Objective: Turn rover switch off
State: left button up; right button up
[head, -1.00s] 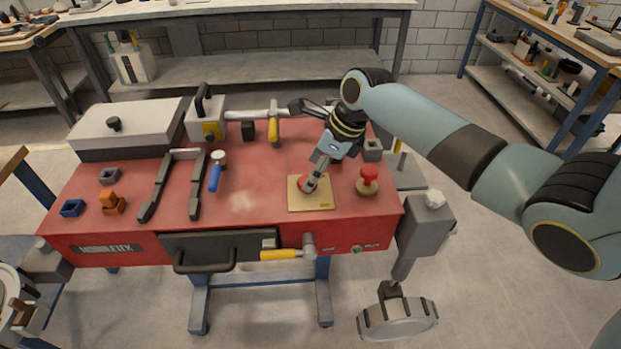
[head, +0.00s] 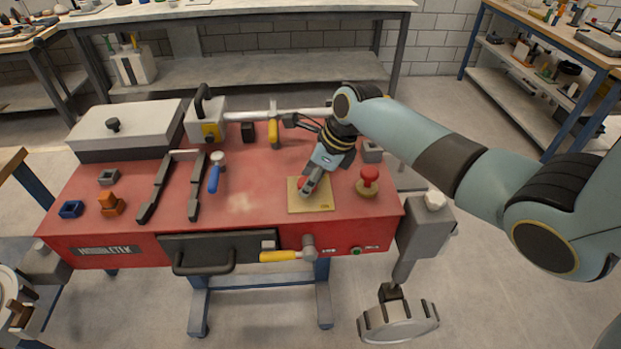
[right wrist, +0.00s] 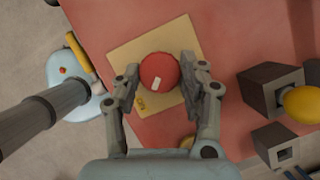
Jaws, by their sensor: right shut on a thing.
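The rover switch is a round red knob (right wrist: 160,71) with a white pointer mark, on a square tan plate (head: 320,201) on the red bench top. In the right wrist view, the pointer mark faces down and slightly left. In the head view the gripper hides most of the knob. My left gripper is not in view.
A red mushroom button (head: 369,176) stands just right of the plate. A yellow-handled lever (head: 281,256) is on the front face, and a grey pipe with a yellow handle (head: 273,131) is behind. A blue-handled tool (head: 214,178) lies left; the bench top between it and the plate is clear.

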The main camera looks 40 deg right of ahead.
jog(key=shift+r+n+g+y+p, duration=0.1)
jog(key=shift+n+g+y+p, duration=0.2)
jog(key=shift+n+p, duration=0.5)
jog(key=shift+w+n, duration=0.1)
jog(key=shift+n, duration=0.8)
jog(key=shift+d+n+g+y+p, duration=0.1)
jog(key=shift+n+g+y+p, duration=0.25)
jog(key=shift+n, duration=0.55)
jog(key=shift+w+n+g+y, duration=0.2)
jog(key=shift+n+g, duration=0.25)
jog(key=shift+n, duration=0.45)
jog(key=n+g+b, duration=0.1)
jog(key=n, duration=0.3)
jog(key=shift+n+g, duration=0.3)
jog(key=shift+g, duration=0.1)
jog(key=n+b, duration=0.1)
jog(key=n, duration=0.1)
jog(key=n+g+b, duration=0.1)
jog(key=n, duration=0.1)
jog(key=shift+w+f+g, duration=0.15)
jog(key=shift+f+g, duration=0.05)
jog(key=shift+g, duration=0.1)
jog(key=shift+n+g+b, duration=0.4)
jog(key=shift+n+b, duration=0.3)
jog(key=shift+n, duration=0.5)
jog(key=shift+r, duration=0.1)
